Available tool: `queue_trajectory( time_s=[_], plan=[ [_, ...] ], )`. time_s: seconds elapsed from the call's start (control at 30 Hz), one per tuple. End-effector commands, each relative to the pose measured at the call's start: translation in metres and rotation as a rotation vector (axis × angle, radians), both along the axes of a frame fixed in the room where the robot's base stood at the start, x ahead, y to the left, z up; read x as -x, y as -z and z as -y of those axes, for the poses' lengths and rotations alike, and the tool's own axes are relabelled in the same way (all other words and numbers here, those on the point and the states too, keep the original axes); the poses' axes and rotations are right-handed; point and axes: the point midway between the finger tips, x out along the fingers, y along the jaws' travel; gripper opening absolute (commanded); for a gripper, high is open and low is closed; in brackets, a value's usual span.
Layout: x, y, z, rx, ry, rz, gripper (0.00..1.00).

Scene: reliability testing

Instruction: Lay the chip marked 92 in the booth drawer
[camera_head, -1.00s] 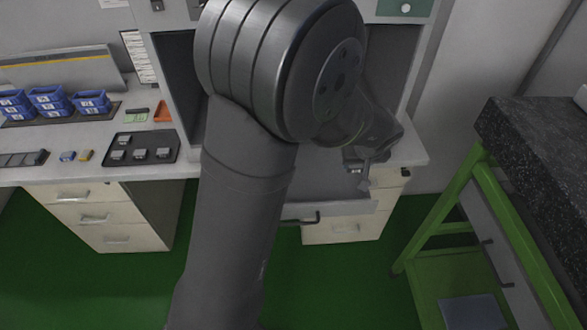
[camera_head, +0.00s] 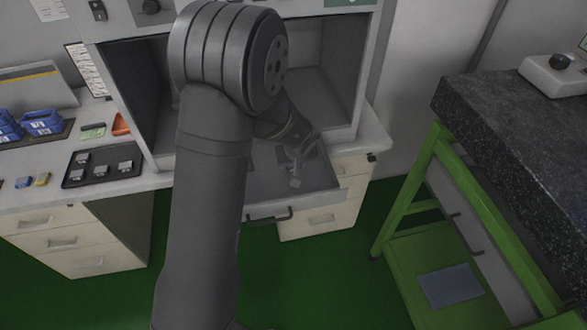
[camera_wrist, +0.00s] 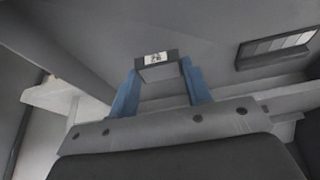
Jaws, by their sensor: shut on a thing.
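My gripper (camera_head: 296,170) is over the pulled-out grey booth drawer (camera_head: 262,186) in the head view. In the wrist view its two blue fingers (camera_wrist: 160,90) are shut on the sides of a small dark grey chip (camera_wrist: 158,71). The chip has a white label on its edge; the digits look upside down and fit 92, but are small. In the head view the chip is too small to make out clearly. Its height above the drawer floor cannot be told.
The open booth (camera_head: 330,95) stands behind the drawer. A black tray (camera_head: 112,157) with several chips lies on the left counter, near blue bins (camera_head: 42,124). A green-framed dark stone table (camera_head: 510,130) stands at right. Drawer cabinets (camera_head: 318,222) stand below the counter.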

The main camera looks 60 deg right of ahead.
Motion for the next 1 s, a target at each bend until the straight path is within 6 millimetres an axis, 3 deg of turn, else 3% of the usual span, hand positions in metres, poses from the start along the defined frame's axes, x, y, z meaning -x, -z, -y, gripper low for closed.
queue_trajectory(
  time_s=[0.2, 0.6, 0.63, 0.73, 1.0],
  plan=[
    [0.001, 0.029, -0.001, -0.003, 0.002, -0.002, 0.23],
    [0.001, 0.034, 0.0, -0.002, 0.001, -0.001, 0.23],
    [0.001, 0.034, 0.0, -0.002, 0.001, -0.001, 0.46],
    [0.001, 0.034, 0.0, -0.002, 0.001, -0.001, 0.66],
    [0.001, 0.034, 0.0, -0.001, 0.001, -0.002, 0.66]
  ],
)
